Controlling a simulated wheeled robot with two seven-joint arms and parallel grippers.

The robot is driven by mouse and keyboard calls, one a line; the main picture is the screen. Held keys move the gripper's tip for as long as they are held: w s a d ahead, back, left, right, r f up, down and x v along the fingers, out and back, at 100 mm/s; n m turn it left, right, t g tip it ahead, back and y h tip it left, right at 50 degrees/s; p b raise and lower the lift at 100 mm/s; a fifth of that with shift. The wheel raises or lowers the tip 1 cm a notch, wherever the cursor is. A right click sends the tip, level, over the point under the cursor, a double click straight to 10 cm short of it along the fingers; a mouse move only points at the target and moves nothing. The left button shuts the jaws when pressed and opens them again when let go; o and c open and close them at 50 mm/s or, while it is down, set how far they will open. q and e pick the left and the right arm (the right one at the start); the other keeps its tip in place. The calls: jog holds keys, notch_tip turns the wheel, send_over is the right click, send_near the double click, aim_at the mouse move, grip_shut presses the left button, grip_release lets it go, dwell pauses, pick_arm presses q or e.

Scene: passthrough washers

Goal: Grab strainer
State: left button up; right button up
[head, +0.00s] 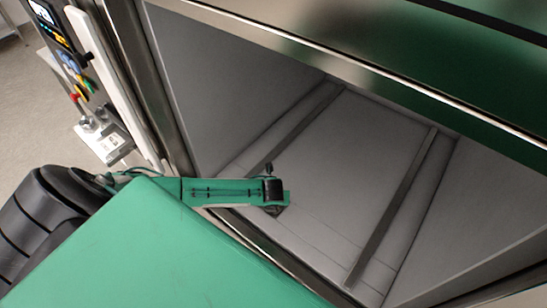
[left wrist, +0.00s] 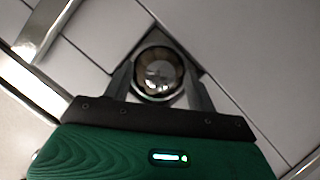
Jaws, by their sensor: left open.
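The strainer (left wrist: 158,72), a round metal piece with a brownish ring and a shiny middle, is in a dark drain opening in the light panelled floor in the left wrist view. My left gripper (left wrist: 158,82) is open, with one finger on each side of the strainer in the picture. I cannot tell whether the fingers touch it or how far above it they are. In the head view my left gripper (head: 278,208) is over the washer floor at the end of the green arm. The strainer cannot be made out there. My right gripper is not in view.
The washer chamber (head: 350,150) has a grey floor with two dark rails (head: 392,205). A steel frame edge (head: 300,45) borders the opening. A control panel (head: 62,40) with buttons is on the left. The chamber floor between the rails is clear.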

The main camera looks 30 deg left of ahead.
pick_arm(q)
jog(key=c, duration=1.1)
jog(key=shift+r, duration=0.15)
